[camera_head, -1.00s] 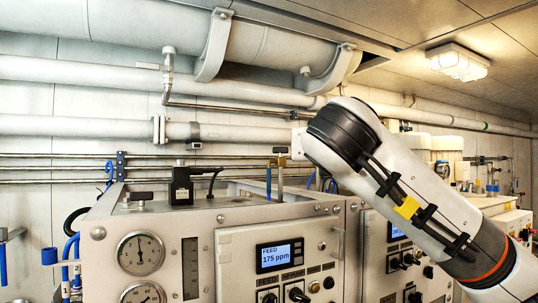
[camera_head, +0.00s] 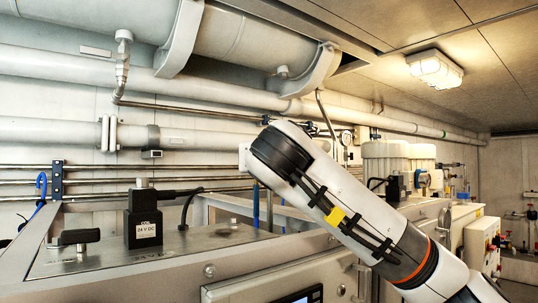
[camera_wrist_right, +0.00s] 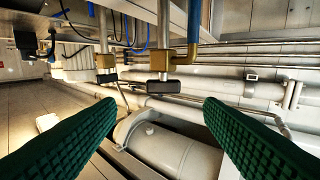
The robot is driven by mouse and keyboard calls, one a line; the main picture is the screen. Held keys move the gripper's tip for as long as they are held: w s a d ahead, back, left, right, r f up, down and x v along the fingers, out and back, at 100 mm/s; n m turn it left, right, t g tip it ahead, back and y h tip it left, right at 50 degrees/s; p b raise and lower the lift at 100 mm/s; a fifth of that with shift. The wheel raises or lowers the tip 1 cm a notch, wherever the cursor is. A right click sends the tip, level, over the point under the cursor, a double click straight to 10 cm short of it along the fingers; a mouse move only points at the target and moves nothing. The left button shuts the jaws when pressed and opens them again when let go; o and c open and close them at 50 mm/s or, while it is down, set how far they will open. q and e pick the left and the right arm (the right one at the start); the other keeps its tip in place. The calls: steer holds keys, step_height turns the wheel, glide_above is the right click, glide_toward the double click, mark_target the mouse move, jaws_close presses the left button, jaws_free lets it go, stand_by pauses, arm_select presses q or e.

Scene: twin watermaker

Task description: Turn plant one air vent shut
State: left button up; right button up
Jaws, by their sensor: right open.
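My right gripper (camera_wrist_right: 160,103) shows in the right wrist view as two green ribbed fingers, wide apart with nothing between them. Ahead of the gap is a small brass valve with a black handle (camera_wrist_right: 165,87), on an upright grey pipe, apart from both fingers. A similar brass valve (camera_wrist_right: 105,62) with a dark handle is farther off to the left. I cannot tell from labels which is plant one's air vent. In the head view my right arm crosses the middle and its gripper is hidden, as are the brass valves. My left gripper is in neither view.
A black 24 V DC coil (camera_head: 143,226) with a cable and a black handle (camera_head: 80,237) stand on the cabinet top. Large grey pipes (camera_head: 235,35) run overhead. Thin rails (camera_head: 100,183) line the wall. White canisters (camera_head: 388,160) stand at right.

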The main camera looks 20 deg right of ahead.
steer(key=p+x, duration=0.1)
steer(key=x, duration=0.4)
steer(key=p+x, duration=0.1)
steer(key=x, duration=0.1)
steer(key=shift+w+a+f+p, duration=0.1)
steer(key=shift+w+a+p, duration=0.1)
steer(key=shift+w+p, duration=0.15)
steer(key=shift+w+d, duration=0.25)
steer(key=shift+w, duration=0.15)
steer(key=shift+w+f, duration=0.1)
steer(key=shift+w, duration=0.1)
